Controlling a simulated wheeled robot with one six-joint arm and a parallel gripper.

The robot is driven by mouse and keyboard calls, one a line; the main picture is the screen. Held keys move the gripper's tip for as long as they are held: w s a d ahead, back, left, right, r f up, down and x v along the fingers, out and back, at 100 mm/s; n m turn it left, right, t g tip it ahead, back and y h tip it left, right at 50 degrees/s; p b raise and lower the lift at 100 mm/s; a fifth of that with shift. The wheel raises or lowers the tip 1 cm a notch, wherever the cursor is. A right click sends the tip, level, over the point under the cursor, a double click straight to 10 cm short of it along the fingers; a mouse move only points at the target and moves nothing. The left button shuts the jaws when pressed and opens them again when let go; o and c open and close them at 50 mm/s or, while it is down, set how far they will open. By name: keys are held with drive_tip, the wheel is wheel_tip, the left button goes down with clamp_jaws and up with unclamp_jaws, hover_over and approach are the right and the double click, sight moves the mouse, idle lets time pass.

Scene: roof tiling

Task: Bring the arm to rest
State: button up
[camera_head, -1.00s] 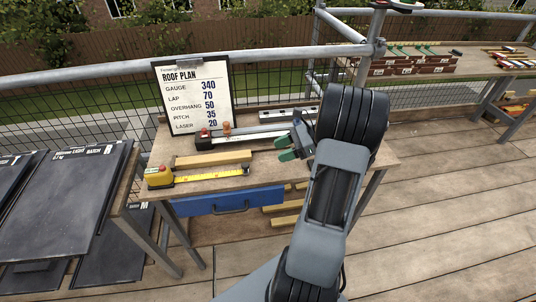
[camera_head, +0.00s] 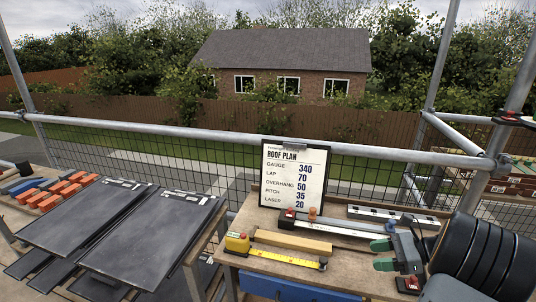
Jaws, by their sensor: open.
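My gripper (camera_head: 382,255) shows at the right, above the right part of the small workbench (camera_head: 345,272). Its two green-tipped fingers are apart, with nothing seen between them. My dark arm fills the lower right corner and hides the bench's right end. A small dark block with a red top (camera_head: 409,284) shows just below the gripper; I cannot tell whether they touch.
On the bench are a roof plan board (camera_head: 293,175), a yellow tape measure (camera_head: 238,243), a wooden batten (camera_head: 292,243) and a long level-like bar (camera_head: 335,226). Dark slate sheets (camera_head: 150,240) lie at the left. A metal rail (camera_head: 200,131) runs behind.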

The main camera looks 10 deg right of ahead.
drive_tip(key=f, duration=0.1)
drive_tip(key=s+f+n+h, duration=0.1)
drive_tip(key=f, duration=0.1)
drive_tip(key=shift+s+d+f+n+g, duration=0.1)
drive_tip(key=shift+n+g, duration=0.2)
drive_tip(key=shift+g, duration=0.1)
drive_tip(key=shift+s+a+f+n+g+h, duration=0.3)
drive_tip(key=shift+s+n+g+h, duration=0.1)
drive_tip(key=shift+s+n+h, duration=0.1)
drive_tip(key=shift+s+a+f+n+g+h, duration=0.2)
drive_tip(key=shift+s+f+n+g+h, duration=0.05)
drive_tip(key=shift+s+n+g+h, duration=0.2)
drive_tip(key=s+a+r+n+h+p, duration=0.2)
drive_tip(key=a+r+n+h+p, duration=0.2)
drive_tip(key=a+r+n, duration=0.5)
drive_tip(key=s+a+r+n+h+p, duration=0.2)
drive_tip(key=a+r+n+h+p, duration=0.3)
drive_tip(key=a+r+n, duration=0.4)
drive_tip(key=a+n+p, duration=0.1)
drive_tip(key=a, duration=0.2)
drive_tip(key=shift+s+r, duration=0.3)
drive_tip(key=shift+r, duration=0.05)
drive_tip(key=shift+a+n+t, duration=0.1)
drive_tip(key=shift+n+t, duration=0.15)
drive_tip(key=shift+c, duration=0.4)
